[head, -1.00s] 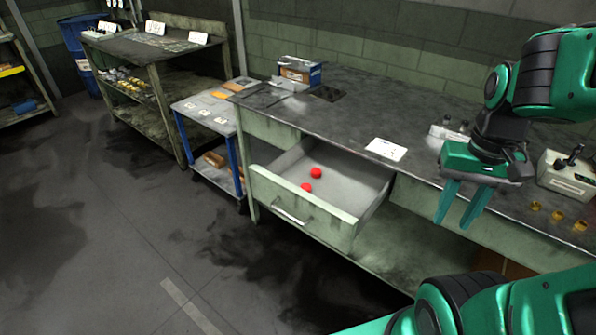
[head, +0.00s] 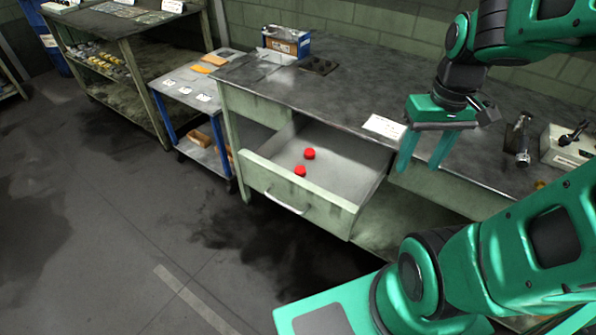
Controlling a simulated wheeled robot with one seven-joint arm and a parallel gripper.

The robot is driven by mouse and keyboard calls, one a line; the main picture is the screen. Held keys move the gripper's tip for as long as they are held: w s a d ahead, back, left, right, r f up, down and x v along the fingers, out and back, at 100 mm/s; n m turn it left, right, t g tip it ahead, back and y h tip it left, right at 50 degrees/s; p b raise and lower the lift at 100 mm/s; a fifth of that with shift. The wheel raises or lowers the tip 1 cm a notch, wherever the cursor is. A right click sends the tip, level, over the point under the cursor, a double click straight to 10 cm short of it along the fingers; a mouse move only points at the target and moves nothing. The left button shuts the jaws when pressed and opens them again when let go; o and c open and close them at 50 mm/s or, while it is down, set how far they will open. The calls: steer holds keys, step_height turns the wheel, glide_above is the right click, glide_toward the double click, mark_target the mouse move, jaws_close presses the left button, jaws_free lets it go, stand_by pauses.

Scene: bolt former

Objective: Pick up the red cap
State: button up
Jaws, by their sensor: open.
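Two red caps lie inside an open drawer (head: 345,203) of the workbench. One red cap (head: 309,154) is farther back, and the other red cap (head: 300,171) is nearer the drawer front. My gripper (head: 418,168) points down, open and empty, with its two teal fingers apart. It is to the right of the drawer in the picture, near the bench's front edge, and apart from both caps.
The workbench top (head: 360,85) carries a cardboard box (head: 287,40), a white paper (head: 384,127), metal parts (head: 518,138) and a control box (head: 568,147). A blue-legged cart (head: 186,95) stands left of the drawer. Open floor lies in front.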

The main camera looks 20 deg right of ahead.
steer(key=w+a+f+n+t+y, duration=0.1)
steer(key=w+a+f+n, duration=0.2)
steer(key=w, duration=0.4)
steer(key=w+a+f+n, duration=0.2)
steer(key=w+f+n, duration=0.1)
steer(key=w+n, duration=0.3)
steer(key=n+t+y, duration=0.1)
steer(key=n+y, duration=0.2)
steer(key=n, duration=0.3)
glide_toward(301, 170)
steer(key=x, duration=0.8)
steer(key=shift+w+f, duration=0.1)
steer(key=shift+f, duration=0.1)
steer(key=c, duration=1.1)
